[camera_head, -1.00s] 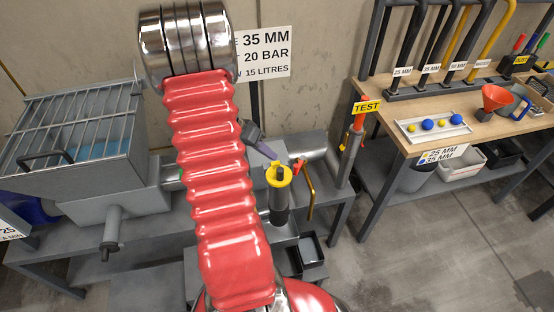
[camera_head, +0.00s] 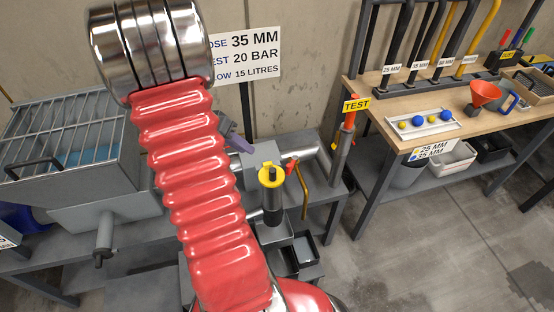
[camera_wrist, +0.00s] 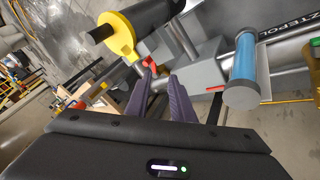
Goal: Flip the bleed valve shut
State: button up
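In the wrist view a small red lever (camera_wrist: 149,64), which looks like the bleed valve handle, sits on the pipework just beyond my left fingertip. I cannot tell whether they touch. My gripper (camera_wrist: 158,76) has two purple fingers with a clear gap between them and nothing held. In the head view the gripper (camera_head: 247,148) shows past my red arm sleeve, left of the yellow-capped dark cylinder (camera_head: 271,190). That yellow cap (camera_wrist: 117,36) is large at the upper left of the wrist view.
A yellow bar handle (camera_head: 302,190) hangs right of the cylinder. A grey grated tank (camera_head: 75,150) stands left. A blue-banded cylinder (camera_wrist: 244,62) is right of my fingers. Floor is clear at right.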

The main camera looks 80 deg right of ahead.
jog(key=o, duration=0.3)
jog(key=w+a+r+n+t+h, duration=0.1)
jog(key=w+a+r+n+t, duration=0.1)
jog(key=w+a+r, duration=0.4)
jog(key=shift+w+a+n, duration=0.9)
jog(key=shift+w, duration=0.25)
jog(key=w+a+r+n+t, duration=0.2)
jog(key=w+a+r+n, duration=0.15)
jog(key=a, duration=0.45)
jog(key=w+a+r+n+t+y, duration=0.1)
jog(key=w+a+r+n+t, duration=0.2)
jog(key=a, duration=0.6)
jog(key=w+a+r+n+t, duration=0.2)
jog(key=a+r+n, duration=0.15)
jog(key=a, duration=0.45)
jog(key=s+a+r+n+t+y, duration=0.1)
jog(key=a+n, duration=0.2)
jog(key=a, duration=0.3)
jog(key=s+a+r+n+t+y, duration=0.1)
jog(key=s+a+n+y, duration=0.1)
jog(key=a+n, duration=0.2)
jog(key=a, duration=0.3)
jog(key=shift+s+a+r+n+t, duration=0.15)
jog(key=shift+a+r+n+t, duration=0.15)
jog(key=shift+t, duration=0.1)
